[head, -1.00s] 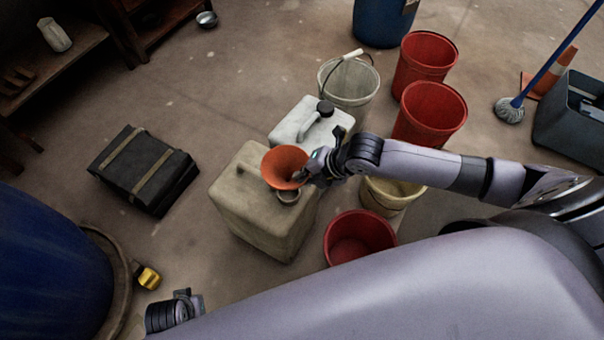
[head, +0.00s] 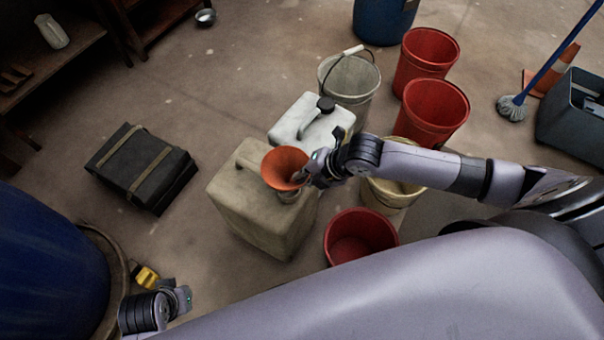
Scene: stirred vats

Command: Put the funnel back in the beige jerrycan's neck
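The orange funnel (head: 284,167) is over the neck (head: 289,197) of the beige jerrycan (head: 252,213), mouth up and slightly tilted. I cannot tell whether its spout is inside the neck. My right gripper (head: 306,177) is at the funnel's right side and appears closed on it; the fingertips are partly hidden. The beige jerrycan stands upright on the floor. My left gripper (head: 184,297) is low at the left, away from the jerrycan; its fingers are too unclear to judge.
A white jerrycan (head: 290,126) with a black cap stands behind the beige one. A red bucket (head: 347,250) is close at right. A dark case (head: 142,170) lies left. A blue barrel (head: 45,265) and a yellow object (head: 146,277) are near my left arm.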

